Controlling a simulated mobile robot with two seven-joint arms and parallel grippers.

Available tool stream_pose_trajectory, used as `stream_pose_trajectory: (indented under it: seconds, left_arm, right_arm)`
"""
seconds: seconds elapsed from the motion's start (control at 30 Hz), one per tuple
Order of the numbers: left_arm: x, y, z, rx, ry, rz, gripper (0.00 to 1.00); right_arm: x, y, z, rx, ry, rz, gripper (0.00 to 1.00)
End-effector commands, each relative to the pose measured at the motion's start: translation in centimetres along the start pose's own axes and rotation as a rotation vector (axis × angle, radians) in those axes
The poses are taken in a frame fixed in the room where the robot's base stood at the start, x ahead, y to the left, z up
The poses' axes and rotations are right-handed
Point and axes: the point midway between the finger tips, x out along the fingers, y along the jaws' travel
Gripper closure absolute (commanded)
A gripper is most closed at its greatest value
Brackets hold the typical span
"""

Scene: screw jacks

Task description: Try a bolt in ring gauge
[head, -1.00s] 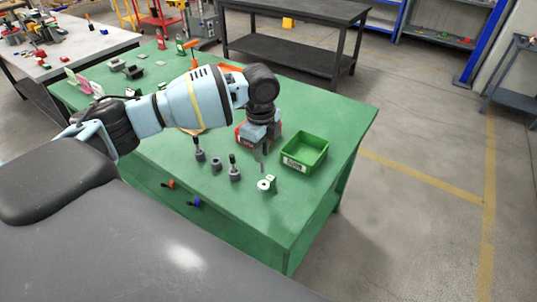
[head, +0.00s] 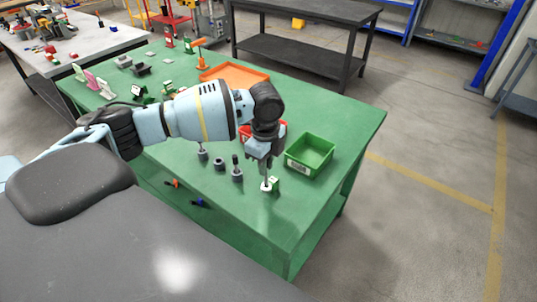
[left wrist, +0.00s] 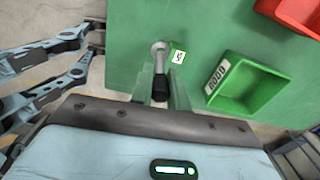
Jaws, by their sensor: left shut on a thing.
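My left gripper (head: 266,172) points down over the near right part of the green table. It is shut on a bolt (left wrist: 160,86), whose dark end shows between the fingers in the left wrist view. The bolt's thin grey shank points down toward the ring gauge (head: 266,187). The ring gauge, a pale ring with a small white and green label beside it, also shows in the left wrist view (left wrist: 160,46). The bolt's tip is at or just over the ring; I cannot tell whether it is inside the hole.
A green bin (head: 290,166) with a white label stands right of the ring gauge. A red bin (left wrist: 298,12) is behind my left gripper. Several dark grey screw-jack parts (head: 237,175) stand to the left. An orange tray (head: 262,75) lies farther back. The near right table corner is clear.

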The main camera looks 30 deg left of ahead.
Motion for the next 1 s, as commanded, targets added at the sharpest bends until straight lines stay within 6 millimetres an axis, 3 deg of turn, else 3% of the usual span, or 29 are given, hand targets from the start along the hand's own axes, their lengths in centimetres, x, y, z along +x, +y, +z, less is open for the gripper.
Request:
stream_pose_trajectory:
  seconds: [1.0]
  left_arm:
    - [1.6,-0.1,0.0,0.000,0.001,-0.004,1.00]
  right_arm:
    - [0.1,-0.3,0.9,0.007,-0.017,-0.004,0.64]
